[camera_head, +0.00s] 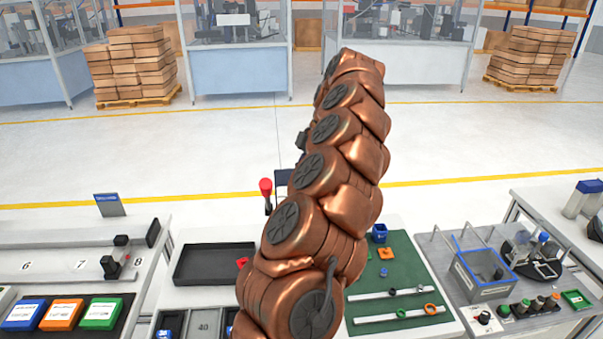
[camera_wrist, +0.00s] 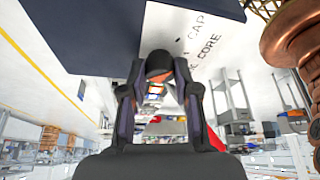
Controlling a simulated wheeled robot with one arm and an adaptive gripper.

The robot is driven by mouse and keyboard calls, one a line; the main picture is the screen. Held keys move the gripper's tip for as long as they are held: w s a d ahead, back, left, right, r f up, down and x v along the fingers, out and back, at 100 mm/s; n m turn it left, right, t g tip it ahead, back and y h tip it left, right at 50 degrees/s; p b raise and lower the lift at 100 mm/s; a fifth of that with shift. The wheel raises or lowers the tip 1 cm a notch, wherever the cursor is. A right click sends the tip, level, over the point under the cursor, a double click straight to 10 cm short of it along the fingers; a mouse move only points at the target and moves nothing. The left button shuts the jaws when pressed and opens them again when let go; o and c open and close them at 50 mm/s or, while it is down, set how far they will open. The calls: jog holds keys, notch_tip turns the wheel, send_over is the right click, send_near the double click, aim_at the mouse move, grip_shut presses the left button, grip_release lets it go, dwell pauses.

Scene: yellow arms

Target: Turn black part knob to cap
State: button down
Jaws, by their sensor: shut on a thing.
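The black knob (camera_wrist: 158,64) is in the upper middle of the wrist view, in front of a panel with a white face (camera_wrist: 222,35) and a dark blue side (camera_wrist: 95,35). The words CAP and CORE show on the white face, to the right of the knob. My gripper (camera_wrist: 160,82) has a finger on either side of the knob and is shut on it. Which label the knob points to cannot be told. In the head view my copper arm hides the gripper and knob.
A red-topped post (camera_head: 265,188) stands just left of my arm in the head view. A black tray (camera_head: 214,264) and a green mat (camera_head: 402,285) with small parts lie on the table below. A blue-rimmed box (camera_head: 484,272) stands on the right bench.

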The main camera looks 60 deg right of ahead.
jog(key=shift+n+g, duration=0.3)
jog(key=shift+n, duration=0.4)
jog(key=shift+p, duration=0.3)
jog(key=c, duration=0.9)
grip_release()
jog(key=shift+o, duration=0.2)
